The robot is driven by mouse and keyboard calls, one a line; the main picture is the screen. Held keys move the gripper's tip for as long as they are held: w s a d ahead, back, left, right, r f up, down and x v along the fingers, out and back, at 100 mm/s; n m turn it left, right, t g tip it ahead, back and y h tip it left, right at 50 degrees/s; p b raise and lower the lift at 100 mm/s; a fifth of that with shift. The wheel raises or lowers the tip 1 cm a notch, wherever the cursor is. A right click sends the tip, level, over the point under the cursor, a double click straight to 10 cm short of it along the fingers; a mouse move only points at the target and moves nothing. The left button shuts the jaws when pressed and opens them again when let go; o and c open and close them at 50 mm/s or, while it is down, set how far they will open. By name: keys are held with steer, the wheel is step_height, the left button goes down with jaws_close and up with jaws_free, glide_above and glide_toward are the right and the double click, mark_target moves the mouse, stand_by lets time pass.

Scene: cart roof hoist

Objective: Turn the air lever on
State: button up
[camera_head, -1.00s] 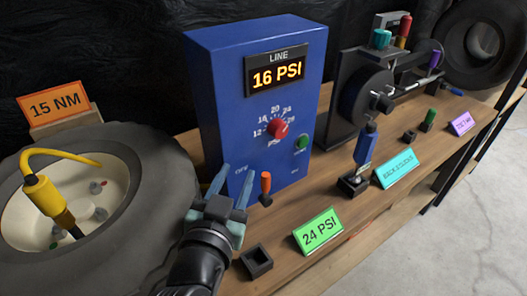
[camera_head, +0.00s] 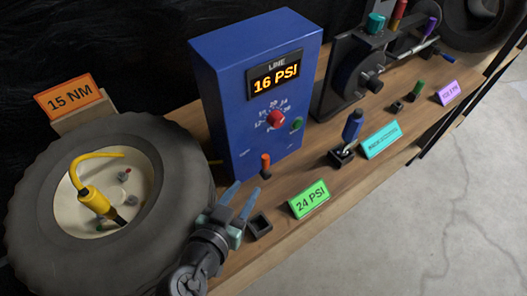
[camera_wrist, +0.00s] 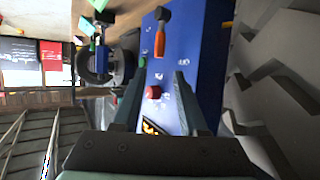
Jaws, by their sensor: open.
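The air lever seems to be the orange-handled lever (camera_head: 265,160) at the lower front of the blue box (camera_head: 222,95). My gripper (camera_head: 245,193) is open and empty, in front of the box's lower left and apart from the lever. In the wrist view both fingers (camera_wrist: 158,82) point toward the panel, with the red knob (camera_wrist: 153,92) between them. The display (camera_head: 275,75) reads 16 PSI.
A large tyre (camera_head: 40,190) with a yellow tool (camera_head: 97,203) stands left of my gripper. A small black socket (camera_head: 259,226) and the green 24 PSI sign (camera_head: 309,199) are close on the right. A blue-handled tool (camera_head: 352,125) stands farther right on the wooden bench.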

mark_target(264, 162)
steer(key=x, duration=1.2)
steer(key=shift+w+d, duration=0.15)
steer(key=shift+w, duration=0.05)
jaws_close()
stand_by(1.0)
